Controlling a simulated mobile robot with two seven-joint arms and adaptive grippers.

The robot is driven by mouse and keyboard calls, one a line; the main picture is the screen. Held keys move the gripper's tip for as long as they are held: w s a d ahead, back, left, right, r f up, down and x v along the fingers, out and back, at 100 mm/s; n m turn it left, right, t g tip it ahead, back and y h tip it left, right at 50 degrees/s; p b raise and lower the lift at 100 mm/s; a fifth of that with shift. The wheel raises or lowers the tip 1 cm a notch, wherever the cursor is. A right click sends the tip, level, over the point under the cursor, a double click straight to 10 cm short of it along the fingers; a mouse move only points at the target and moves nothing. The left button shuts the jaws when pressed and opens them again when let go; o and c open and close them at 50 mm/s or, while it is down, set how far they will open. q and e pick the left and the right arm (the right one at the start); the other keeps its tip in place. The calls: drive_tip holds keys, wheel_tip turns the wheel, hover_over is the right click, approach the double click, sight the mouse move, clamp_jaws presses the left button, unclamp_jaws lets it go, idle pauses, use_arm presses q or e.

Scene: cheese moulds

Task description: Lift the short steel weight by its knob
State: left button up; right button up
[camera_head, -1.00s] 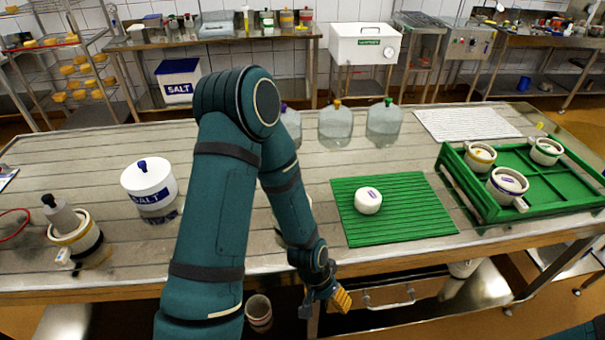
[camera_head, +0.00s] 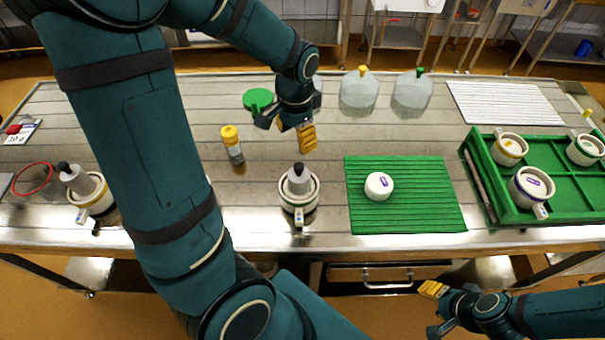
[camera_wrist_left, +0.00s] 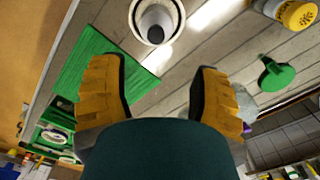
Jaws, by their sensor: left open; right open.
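A grey steel weight (camera_head: 298,180) with a dark knob stands in a white round mould (camera_head: 299,203) at the middle of the table. A second grey weight (camera_head: 76,180) with a dark knob leans in another mould (camera_head: 97,195) at the far left. I cannot tell for sure which is the short one. My left gripper (camera_head: 295,131) is open and empty above the table, behind the middle weight. In the left wrist view, the middle weight (camera_wrist_left: 156,22) shows beyond the spread fingers (camera_wrist_left: 155,95), apart from them. My right gripper (camera_head: 434,308) is open and empty, in front of the table.
A yellow-lidded jar (camera_head: 232,146) stands left of the left gripper, with a green disc (camera_head: 257,99) behind. A green mat (camera_head: 405,210) bears a white cheese (camera_head: 379,186). A green crate (camera_head: 478,185) holds several moulds at right. Clear jugs (camera_head: 359,92) stand behind.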

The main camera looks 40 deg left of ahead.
use_arm(q)
hover_over(299, 166)
drive_tip(key=f, duration=0.4)
drive_tip(key=shift+s+a+f, duration=0.2)
drive_tip(key=shift+a+f, duration=0.1)
drive_tip(key=shift+f, duration=0.1)
drive_tip(key=shift+w+d+f+b, duration=0.15)
drive_tip(key=shift+f+b, duration=0.05)
drive_tip(key=shift+f, duration=1.4)
drive_tip(key=shift+w+d+f+b, duration=0.1)
drive_tip(key=shift+f+b, duration=0.05)
drive_tip(key=shift+f, duration=1.4)
drive_tip(key=shift+c, duration=0.2)
clamp_jaws()
drive_tip(key=shift+r, duration=0.1)
